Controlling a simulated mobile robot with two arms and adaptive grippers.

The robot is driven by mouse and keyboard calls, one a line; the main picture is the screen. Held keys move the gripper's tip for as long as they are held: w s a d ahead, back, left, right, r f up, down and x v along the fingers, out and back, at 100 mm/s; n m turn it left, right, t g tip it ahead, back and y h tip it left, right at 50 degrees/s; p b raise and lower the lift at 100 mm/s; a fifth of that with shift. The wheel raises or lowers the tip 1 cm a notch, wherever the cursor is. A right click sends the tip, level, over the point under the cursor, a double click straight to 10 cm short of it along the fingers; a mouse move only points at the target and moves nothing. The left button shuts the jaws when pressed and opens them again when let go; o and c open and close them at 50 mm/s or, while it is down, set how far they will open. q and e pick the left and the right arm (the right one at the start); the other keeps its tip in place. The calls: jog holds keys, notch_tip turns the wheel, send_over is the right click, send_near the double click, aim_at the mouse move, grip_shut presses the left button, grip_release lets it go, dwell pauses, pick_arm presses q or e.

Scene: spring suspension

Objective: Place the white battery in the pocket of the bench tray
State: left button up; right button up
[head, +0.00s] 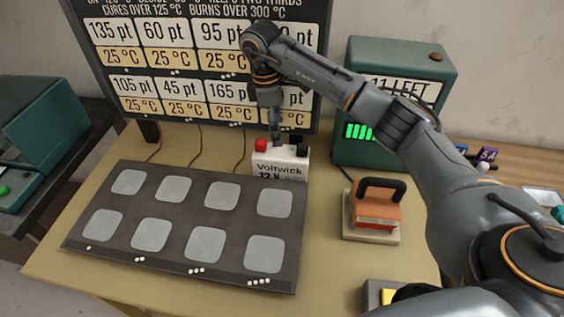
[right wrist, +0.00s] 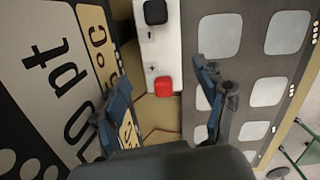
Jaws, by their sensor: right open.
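The white battery (head: 281,172), lettered "Voltwick", stands at the back of the bench, behind a dark panel. It has a red and a black terminal cap on top. My right gripper (head: 276,138) is just above it, pointing down near the caps. In the right wrist view the battery (right wrist: 158,50) lies beyond the open right gripper (right wrist: 166,100), its red cap seen between the fingers; nothing is held. I cannot tell for certain which thing is the bench tray or its pocket. My left gripper is not in view.
The dark panel (head: 179,271) with several pale grey pads covers the bench's front left. A signboard (head: 150,71) stands behind the battery. A green box (head: 423,58) and an orange handled block (head: 373,211) stand to the right. Bare bench (head: 326,262) lies between panel and block.

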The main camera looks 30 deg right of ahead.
aim_at(281, 151)
jog(key=f, duration=0.3)
jog(key=shift+s+d+f+p, duration=0.1)
jog(key=shift+d+f+p, duration=0.15)
jog(key=shift+p, duration=0.1)
jog(key=shift+s+f+p, duration=0.1)
jog(key=shift+f+p, duration=0.3)
jog(key=shift+f, duration=0.05)
jog(key=f, duration=0.1)
jog(key=f+p, duration=0.1)
jog(key=f, duration=0.1)
jog(key=shift+s+d+f+p, duration=0.2)
jog(key=shift+d+f+p, duration=0.05)
jog(key=shift+f+p, duration=0.15)
jog(key=shift+f, duration=0.4)
jog(key=shift+c, duration=0.4)
jog(key=c, duration=1.1)
jog(key=shift+w+r, duration=0.2)
jog(key=shift+r, duration=0.1)
jog(key=shift+c, duration=1.4)
jog(key=shift+f, duration=0.1)
jog(key=shift+c, duration=0.2)
